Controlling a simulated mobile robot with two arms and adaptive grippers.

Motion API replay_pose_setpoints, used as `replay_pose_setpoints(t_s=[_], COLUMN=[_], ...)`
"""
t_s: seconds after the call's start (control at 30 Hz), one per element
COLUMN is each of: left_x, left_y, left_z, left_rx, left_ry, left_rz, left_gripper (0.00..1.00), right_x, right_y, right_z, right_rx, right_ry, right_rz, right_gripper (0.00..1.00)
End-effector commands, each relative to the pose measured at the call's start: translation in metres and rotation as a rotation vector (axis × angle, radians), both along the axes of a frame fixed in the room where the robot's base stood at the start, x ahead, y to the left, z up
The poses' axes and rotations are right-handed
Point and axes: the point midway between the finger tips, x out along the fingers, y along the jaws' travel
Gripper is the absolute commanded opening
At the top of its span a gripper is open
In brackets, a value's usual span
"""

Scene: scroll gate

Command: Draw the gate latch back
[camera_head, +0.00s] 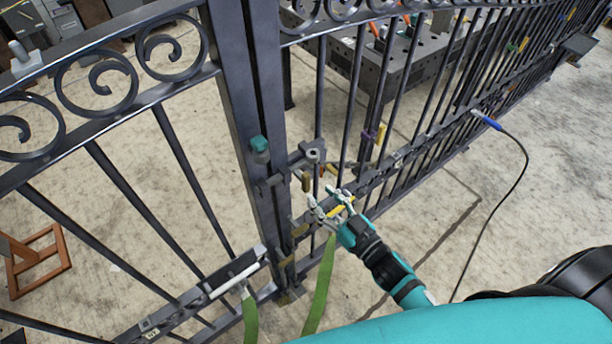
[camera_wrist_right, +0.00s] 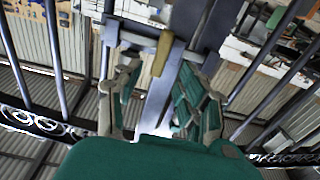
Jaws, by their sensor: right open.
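The dark metal gate (camera_head: 180,165) has scroll work along its top rail. At its post (camera_head: 240,110) a grey latch fitting (camera_head: 310,154) sticks out to the right, with a small brass-coloured piece (camera_head: 306,182) hanging below it. My right gripper (camera_head: 325,196) is open just below and right of that piece, apart from it in the head view. In the right wrist view, the grey bar (camera_wrist_right: 135,38) crosses ahead and the brass piece (camera_wrist_right: 161,54) shows between the open fingers (camera_wrist_right: 160,85). Whether they touch it, I cannot tell. My left gripper is out of view.
A teal cap (camera_head: 259,145) sits on the post. A white handle (camera_head: 235,280) is on the lower left rail. A blue-ended cable (camera_head: 487,121) hangs from the right-hand fence. A grey bench (camera_head: 400,70) stands behind the bars.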

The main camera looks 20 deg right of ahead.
Motion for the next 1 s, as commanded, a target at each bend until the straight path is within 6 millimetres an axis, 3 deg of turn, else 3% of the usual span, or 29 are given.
replay_pose_setpoints(t_s=[0.1,0.3,0.5,0.77,1.0], left_x=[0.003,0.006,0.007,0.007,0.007], left_y=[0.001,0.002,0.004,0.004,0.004], left_z=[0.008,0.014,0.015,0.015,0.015], left_rx=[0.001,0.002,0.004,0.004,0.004], left_ry=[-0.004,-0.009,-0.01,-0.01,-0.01], left_rz=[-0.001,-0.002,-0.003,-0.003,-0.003], left_gripper=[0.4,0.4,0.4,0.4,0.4], right_x=[0.026,0.054,0.065,0.066,0.066], right_y=[0.009,0.02,0.024,0.024,0.024], right_z=[0.003,0.001,0.0,0.0,0.0], right_rx=[0.002,0.0,0.002,0.002,0.001], right_ry=[-0.002,0.0,0.002,0.002,0.001], right_rz=[-0.001,0.0,0.0,0.0,0.0], right_gripper=[0.4,0.4,0.4,0.4,0.1])
